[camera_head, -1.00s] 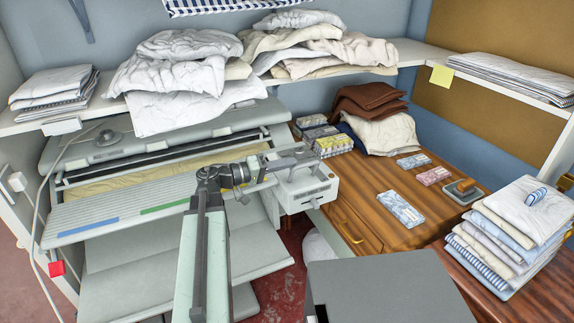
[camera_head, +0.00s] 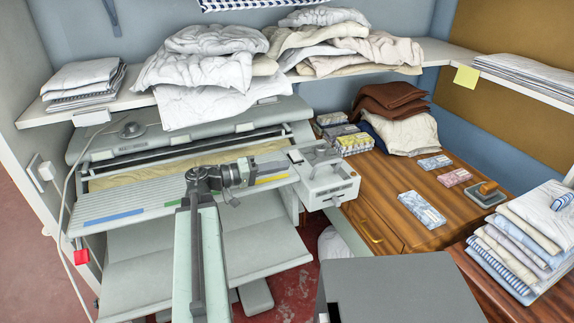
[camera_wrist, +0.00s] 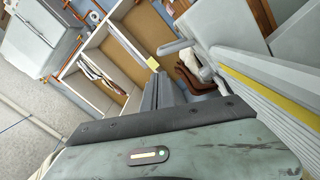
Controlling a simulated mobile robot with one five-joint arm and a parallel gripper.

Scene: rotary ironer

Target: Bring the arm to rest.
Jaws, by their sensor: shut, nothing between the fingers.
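My arm rises from the bottom middle of the head view to a joint, then bends right, low across the front of the rotary ironer (camera_head: 135,212). In the wrist view my gripper (camera_wrist: 160,92) shows as two grey fingers lying together, shut with nothing between them. In the head view its tips are hard to tell apart from the ironer's white control box (camera_head: 330,186) behind them. I cannot tell whether they touch it.
A wooden cabinet (camera_head: 385,205) with small packets stands right of the ironer. Folded linen (camera_head: 525,245) is stacked at the right edge. A shelf (camera_head: 135,101) with bedding runs above the ironer. A red switch (camera_head: 82,257) hangs at left on a cable.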

